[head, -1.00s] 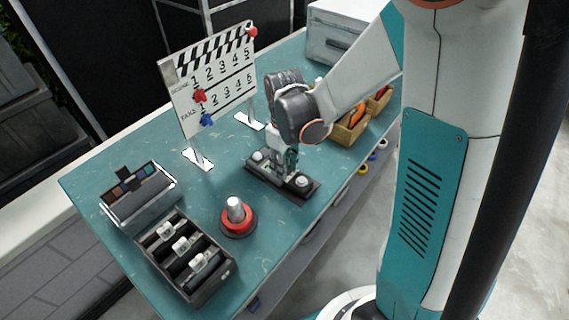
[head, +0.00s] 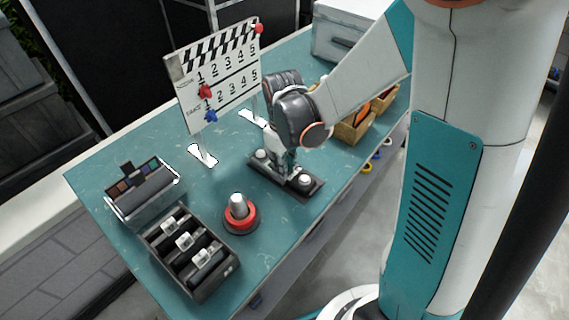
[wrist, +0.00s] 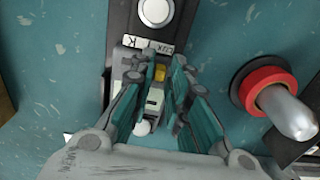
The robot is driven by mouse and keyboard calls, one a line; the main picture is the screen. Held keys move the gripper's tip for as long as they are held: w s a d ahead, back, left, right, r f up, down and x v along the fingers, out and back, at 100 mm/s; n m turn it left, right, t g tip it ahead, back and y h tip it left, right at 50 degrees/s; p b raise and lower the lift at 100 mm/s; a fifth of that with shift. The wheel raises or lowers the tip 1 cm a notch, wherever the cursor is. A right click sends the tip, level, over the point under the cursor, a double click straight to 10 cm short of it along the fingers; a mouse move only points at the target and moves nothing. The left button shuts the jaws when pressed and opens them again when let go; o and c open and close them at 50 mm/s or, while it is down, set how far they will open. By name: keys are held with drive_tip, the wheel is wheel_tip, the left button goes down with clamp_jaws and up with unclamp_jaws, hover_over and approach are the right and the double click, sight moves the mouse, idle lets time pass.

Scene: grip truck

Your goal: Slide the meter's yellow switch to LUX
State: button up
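The meter (wrist: 155,97) lies in the long black base on the table, and my gripper covers much of it. Its yellow switch (wrist: 160,73) shows between my fingertips in the wrist view. The labels K and LUX are printed on a pale strip (wrist: 148,44) just above the switch in that view. The switch appears nearer the LUX label than the K. My gripper (wrist: 165,60) points down with its fingers apart, one on each side of the switch. I cannot tell whether a finger touches it. In the head view my gripper (head: 290,168) is low over the black base (head: 313,190).
A red-ringed button with a silver top (head: 239,213) stands close by the base. A black slotted tray (head: 190,255), a palette box (head: 143,195) and a clapperboard (head: 218,80) are on the left and back. Wooden bins (head: 352,130) stand behind my arm.

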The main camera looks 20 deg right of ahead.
drive_tip(key=shift+o, duration=0.2)
drive_tip(key=shift+r, duration=0.15)
wheel_tip(320, 180, up, 12)
idle(0.6)
drive_tip(key=shift+s, duration=0.2)
drive_tip(key=s+d+r+m+t, duration=0.1)
drive_tip(key=s+r+m+t, duration=0.1)
drive_tip(key=s, duration=0.4)
drive_tip(key=s+d+r+m+t, duration=0.1)
drive_tip(key=s+r+m+t, duration=0.2)
drive_tip(key=s+m+t, duration=0.1)
drive_tip(key=shift+s+r+t, duration=0.15)
drive_tip(key=shift+s+t, duration=0.45)
drive_tip(key=shift+s, duration=0.3)
idle(0.6)
